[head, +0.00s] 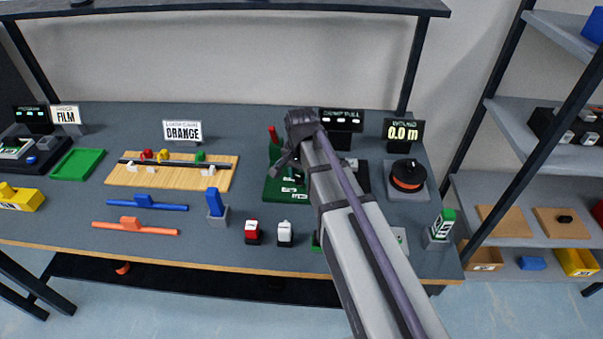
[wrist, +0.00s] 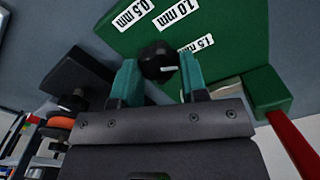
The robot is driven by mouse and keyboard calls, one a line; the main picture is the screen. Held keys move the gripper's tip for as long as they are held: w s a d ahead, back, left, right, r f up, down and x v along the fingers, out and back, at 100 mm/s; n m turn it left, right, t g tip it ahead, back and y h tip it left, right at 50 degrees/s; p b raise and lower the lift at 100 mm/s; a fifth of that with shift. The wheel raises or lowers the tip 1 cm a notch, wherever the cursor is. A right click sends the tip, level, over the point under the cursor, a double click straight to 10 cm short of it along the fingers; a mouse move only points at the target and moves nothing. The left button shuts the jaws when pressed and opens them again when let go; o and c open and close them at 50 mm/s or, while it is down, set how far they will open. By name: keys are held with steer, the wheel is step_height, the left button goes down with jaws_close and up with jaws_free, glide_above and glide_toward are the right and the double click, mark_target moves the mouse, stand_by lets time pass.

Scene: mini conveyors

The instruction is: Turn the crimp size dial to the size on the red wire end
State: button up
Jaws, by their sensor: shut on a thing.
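The crimp size dial (wrist: 158,60) is a black knob with a short white mark on a green plate (wrist: 225,25). White labels read 0.5 mm (wrist: 133,14), 1.0 mm (wrist: 176,12) and 1.5 mm (wrist: 195,43). The mark points right in the wrist view, with 1.5 mm the nearest label. My gripper (wrist: 158,78) has its teal fingers shut on the knob. In the head view my gripper (head: 288,165) is over the green crimp tool (head: 272,190), and the arm hides the dial.
The crimp tool's red handle (wrist: 292,140) rises beside my gripper on the right. A block with a white top (head: 285,231) stands beside the red one. A wooden board with pegs (head: 125,178) is left, and an orange spool (head: 407,176) is right.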

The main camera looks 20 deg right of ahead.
mark_target(300, 176)
steer(key=n, duration=0.5)
steer(key=shift+a, duration=0.1)
steer(key=n, duration=0.5)
steer(key=shift+n, duration=0.3)
stand_by(0.3)
steer(key=o, duration=0.9)
steer(key=shift+o, duration=0.2)
step_height(300, 176, up, 11)
steer(key=p, duration=1.1)
